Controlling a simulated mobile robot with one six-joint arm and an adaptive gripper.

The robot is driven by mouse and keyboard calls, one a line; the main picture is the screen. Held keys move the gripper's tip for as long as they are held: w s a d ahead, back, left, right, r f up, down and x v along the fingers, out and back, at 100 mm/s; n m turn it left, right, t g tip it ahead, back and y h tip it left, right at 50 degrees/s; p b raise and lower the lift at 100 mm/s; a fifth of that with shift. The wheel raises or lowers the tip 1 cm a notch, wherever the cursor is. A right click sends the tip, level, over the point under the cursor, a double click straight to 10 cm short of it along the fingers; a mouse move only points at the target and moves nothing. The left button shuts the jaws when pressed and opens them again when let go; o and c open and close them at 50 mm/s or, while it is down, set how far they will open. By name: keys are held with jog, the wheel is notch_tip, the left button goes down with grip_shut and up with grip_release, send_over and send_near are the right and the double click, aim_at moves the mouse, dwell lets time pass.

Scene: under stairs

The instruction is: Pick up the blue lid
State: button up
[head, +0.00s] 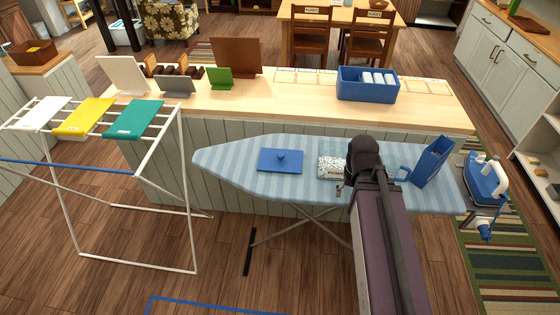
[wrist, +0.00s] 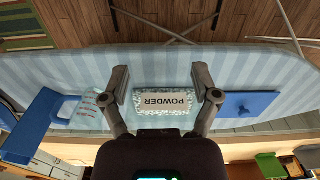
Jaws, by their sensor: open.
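The blue lid (head: 270,165) is a flat rectangular plate with a small knob on top. It lies on the left half of the striped ironing board in the head view. In the wrist view the lid (wrist: 238,108) is to the right, outside my fingers. My gripper (wrist: 163,88) is open and empty. Its fingers are apart on either side of a speckled white box marked POWDER (wrist: 163,101), without visibly gripping it. In the head view my gripper (head: 363,162) is over the board, to the right of the lid, and my arm hides part of the area.
A blue bin (head: 367,93) stands on the counter behind. A drying rack (head: 190,215) stands left.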

jog(key=w+a+r+m+p, duration=0.1)
jog(key=w+a, duration=0.4)
jog(key=w, duration=0.3)
jog(key=w+a+m, duration=0.1)
jog(key=w+a, duration=0.4)
jog(key=w, duration=0.2)
jog(key=r+m, duration=0.1)
send_over(281, 154)
jog(key=shift+a+p, duration=0.3)
jog(key=shift+p, duration=0.15)
jog(key=shift+s+f, duration=0.1)
jog(key=shift+f, duration=0.05)
notch_tip(281, 154, down, 8)
jog(key=b, duration=0.8)
jog(key=shift+f+b, duration=0.2)
jog(key=shift+b, duration=0.1)
jog(key=shift+d+f+b, duration=0.15)
jog(key=shift+f+b, duration=1.15)
jog(key=shift+d+f+b, duration=0.1)
jog(key=shift+f+b, duration=1.15)
jog(key=shift+b, duration=0.05)
jog(key=c, duration=1.2)
